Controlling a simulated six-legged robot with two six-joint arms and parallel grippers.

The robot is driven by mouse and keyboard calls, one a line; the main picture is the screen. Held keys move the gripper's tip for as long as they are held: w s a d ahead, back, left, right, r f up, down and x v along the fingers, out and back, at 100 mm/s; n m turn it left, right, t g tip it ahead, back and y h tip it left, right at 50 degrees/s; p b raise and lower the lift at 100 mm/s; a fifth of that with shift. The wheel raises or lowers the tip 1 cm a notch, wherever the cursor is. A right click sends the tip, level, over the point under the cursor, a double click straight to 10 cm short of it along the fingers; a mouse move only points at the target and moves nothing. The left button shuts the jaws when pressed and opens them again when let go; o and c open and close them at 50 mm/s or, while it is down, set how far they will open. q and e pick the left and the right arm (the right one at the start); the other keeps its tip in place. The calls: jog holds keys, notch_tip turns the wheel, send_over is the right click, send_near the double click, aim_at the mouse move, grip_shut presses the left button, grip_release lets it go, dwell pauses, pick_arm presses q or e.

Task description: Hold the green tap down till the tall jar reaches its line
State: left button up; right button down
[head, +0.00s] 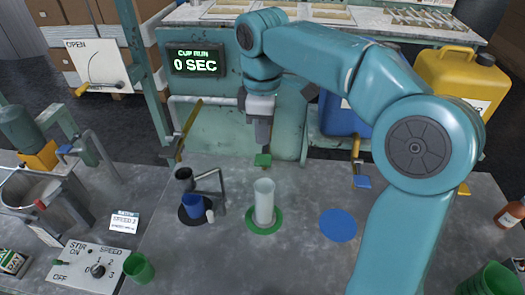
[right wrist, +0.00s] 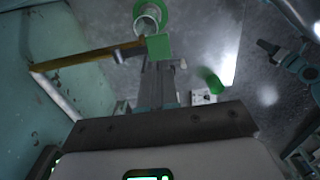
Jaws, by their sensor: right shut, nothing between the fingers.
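The green tap (head: 263,160) shows as a small green paddle above the tall jar. The tall jar (head: 264,202) is pale and upright on a green disc (head: 262,229); I cannot make out its line or a liquid level. My right gripper (head: 262,143) points down, shut and empty, its tips just above the green paddle; I cannot tell whether they touch. In the right wrist view the green paddle (right wrist: 159,47) lies just beyond the fingertips, with the jar's rim (right wrist: 150,22) behind. A teal arm with dark prongs (right wrist: 268,47), seemingly my left gripper, is at upper right there.
A display (head: 196,61) reads "CUP RUN 0 SEC". A blue cup (head: 193,206) stands left of the jar by a grey bracket. A blue disc (head: 338,225) lies bare on the right. A green cup (head: 139,267) and a stir control box (head: 92,268) are at front left.

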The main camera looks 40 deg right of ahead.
aim_at(264, 160)
notch_tip(264, 160, down, 4)
jog(key=shift+s+d+f, duration=0.1)
jog(key=shift+s, duration=0.05)
jog(key=shift+f, duration=0.6)
